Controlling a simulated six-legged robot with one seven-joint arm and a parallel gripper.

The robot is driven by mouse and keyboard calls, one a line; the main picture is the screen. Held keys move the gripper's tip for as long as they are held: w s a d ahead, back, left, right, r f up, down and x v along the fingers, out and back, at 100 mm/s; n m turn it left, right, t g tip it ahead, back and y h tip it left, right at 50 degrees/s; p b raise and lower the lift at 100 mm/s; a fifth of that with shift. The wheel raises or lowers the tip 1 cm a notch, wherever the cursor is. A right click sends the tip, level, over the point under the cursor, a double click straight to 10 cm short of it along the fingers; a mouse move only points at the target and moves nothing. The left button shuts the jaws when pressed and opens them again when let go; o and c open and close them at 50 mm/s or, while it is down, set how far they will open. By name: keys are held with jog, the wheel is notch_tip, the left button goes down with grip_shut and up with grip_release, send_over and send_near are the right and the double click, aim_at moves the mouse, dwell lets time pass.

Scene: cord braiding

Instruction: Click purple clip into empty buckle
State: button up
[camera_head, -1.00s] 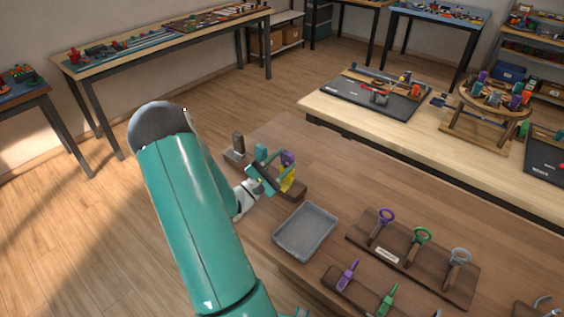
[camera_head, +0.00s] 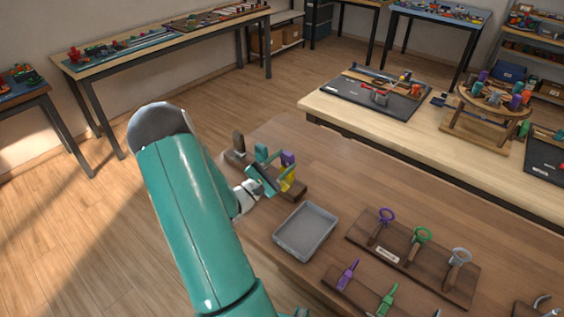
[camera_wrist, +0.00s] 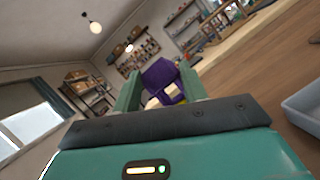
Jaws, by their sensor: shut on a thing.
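My gripper (camera_head: 277,178) is at the small brown rack (camera_head: 299,193) at the back left of the table. In the wrist view its green fingers (camera_wrist: 162,92) are shut on the purple clip (camera_wrist: 160,74), which shows as a dark purple block between their tips. In the head view the purple clip (camera_head: 288,157) is just above and beside a yellow piece (camera_head: 288,180) on the rack. A teal piece (camera_head: 262,153) stands to its left. The empty buckle is not clearly made out; the fingers hide part of the rack. I cannot tell whether the clip touches a buckle.
A grey tray (camera_head: 305,232) lies in front of the rack. A brown stand (camera_head: 366,237) holds purple, green and grey rings. Purple (camera_head: 347,274) and green (camera_head: 389,298) tools stand at the front. The table behind the rings is clear.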

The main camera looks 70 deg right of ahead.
jog(key=shift+f, duration=1.2)
jog(key=o, duration=1.1)
jog(key=shift+f, duration=0.1)
jog(key=shift+a, duration=0.1)
jog(key=shift+s, duration=0.1)
jog(key=shift+f, duration=0.15)
jog(key=shift+c, duration=1)
jog(key=shift+a, duration=0.1)
jog(key=shift+o, duration=0.6)
jog(key=shift+w+a+f, duration=0.15)
jog(key=shift+w+a, duration=0.1)
jog(key=shift+w, duration=0.05)
jog(key=shift+v, duration=1.05)
jog(key=shift+r+v, duration=0.2)
jog(key=shift+v, duration=1.15)
